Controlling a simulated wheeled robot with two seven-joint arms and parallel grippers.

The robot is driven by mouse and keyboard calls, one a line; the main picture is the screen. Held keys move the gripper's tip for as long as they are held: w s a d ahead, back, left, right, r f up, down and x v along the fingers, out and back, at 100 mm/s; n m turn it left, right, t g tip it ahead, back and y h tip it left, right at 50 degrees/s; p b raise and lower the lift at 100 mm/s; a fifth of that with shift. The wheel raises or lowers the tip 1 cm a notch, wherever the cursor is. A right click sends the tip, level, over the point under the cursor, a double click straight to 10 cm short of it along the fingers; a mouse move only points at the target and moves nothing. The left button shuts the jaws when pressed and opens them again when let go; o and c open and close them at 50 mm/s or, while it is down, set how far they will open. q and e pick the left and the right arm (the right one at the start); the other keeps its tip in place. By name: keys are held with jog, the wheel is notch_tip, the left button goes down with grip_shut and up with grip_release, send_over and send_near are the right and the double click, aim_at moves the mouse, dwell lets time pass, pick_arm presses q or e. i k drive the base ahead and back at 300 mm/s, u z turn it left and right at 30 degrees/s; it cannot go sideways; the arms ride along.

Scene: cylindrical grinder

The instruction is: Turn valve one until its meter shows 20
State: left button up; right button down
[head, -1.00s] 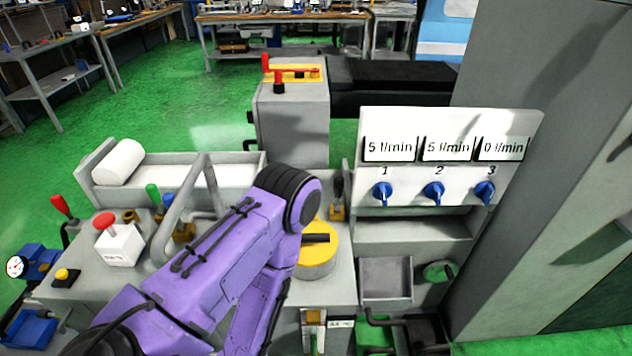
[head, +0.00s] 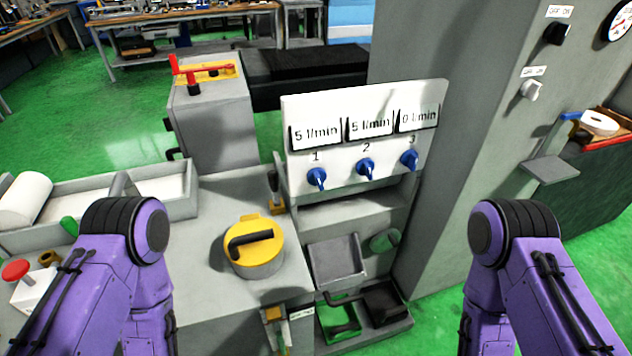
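A white panel (head: 294,110) carries three meters and three blue valves in a row. Valve one (head: 317,178) is the leftmost blue knob, below the label 1. Its meter (head: 316,134) reads 5 l/min. Valve two (head: 365,167) sits under a meter (head: 370,126) reading 5 l/min. Valve three (head: 409,159) sits under a meter (head: 417,117) reading 0 l/min. My purple left arm stands at lower left and my purple right arm at lower right. Both are apart from the panel in the picture, and neither gripper is in view.
A yellow round cap with a black handle (head: 254,245) stands on the grey machine bed left of the panel. A grey tray (head: 337,262) sits below the panel. A large grey column (head: 440,200) rises on the right. A red-handled lever (head: 176,68) is behind.

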aim_at(317, 176)
jog(key=u, duration=0.9)
jog(key=i, duration=0.35)
jog(key=z, duration=0.65)
